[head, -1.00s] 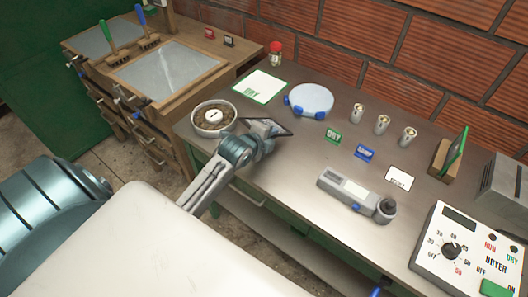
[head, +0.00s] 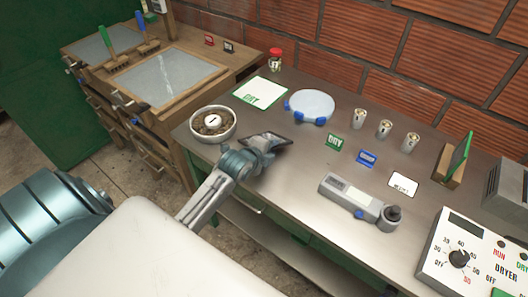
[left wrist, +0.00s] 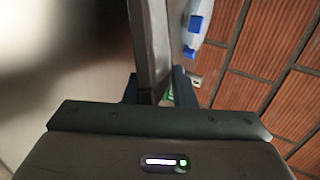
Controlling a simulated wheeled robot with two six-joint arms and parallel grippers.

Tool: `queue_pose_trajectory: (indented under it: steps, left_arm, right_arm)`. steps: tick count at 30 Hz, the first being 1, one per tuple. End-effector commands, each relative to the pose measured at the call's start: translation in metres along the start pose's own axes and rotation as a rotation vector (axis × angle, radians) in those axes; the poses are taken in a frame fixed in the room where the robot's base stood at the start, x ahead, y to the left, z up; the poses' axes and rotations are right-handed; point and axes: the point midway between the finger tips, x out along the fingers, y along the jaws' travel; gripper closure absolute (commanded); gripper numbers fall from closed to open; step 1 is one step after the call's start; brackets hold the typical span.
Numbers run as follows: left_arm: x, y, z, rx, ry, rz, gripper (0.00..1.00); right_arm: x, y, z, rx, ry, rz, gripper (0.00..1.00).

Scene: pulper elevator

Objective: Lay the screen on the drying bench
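My left gripper (head: 262,145) hangs over the front left part of the steel bench (head: 290,180). It is shut on a thin, dark-edged flat piece (head: 270,139), which looks like the screen. In the left wrist view, a long grey-brown bar (left wrist: 150,45) stands edge-on between its fingers. The piece is tilted above the bench top, and I cannot tell whether it touches. A wooden bench (head: 215,82) at the upper left holds two grey framed panels (head: 160,75); I cannot tell which bench is the drying bench. My right gripper is not in view.
A round bowl (head: 229,136) of brown material stands left of the gripper. A green-edged DRY card (head: 261,91) and a white disc with blue clips (head: 310,105) lie behind. Several metal cups, tags, a grey handheld device (head: 350,202) and a dryer panel (head: 480,262) stand to the right.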

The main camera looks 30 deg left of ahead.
Motion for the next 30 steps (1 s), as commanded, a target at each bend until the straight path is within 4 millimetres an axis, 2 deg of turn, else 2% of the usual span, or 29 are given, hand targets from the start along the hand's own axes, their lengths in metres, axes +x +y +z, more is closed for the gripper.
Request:
queue_pose_trajectory:
  steps: [18,22,30]
  left_arm:
    - [-0.071,-0.003,0.0,0.001,0.0,0.002,0.77]
    - [-0.079,-0.002,0.0,0.001,0.0,0.0,0.77]
    - [-0.079,0.0,0.0,0.001,0.0,-0.001,0.77]
  right_arm:
    - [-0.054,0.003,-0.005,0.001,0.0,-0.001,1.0]
    - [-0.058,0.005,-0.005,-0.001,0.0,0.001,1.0]
    - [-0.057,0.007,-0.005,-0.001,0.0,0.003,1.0]
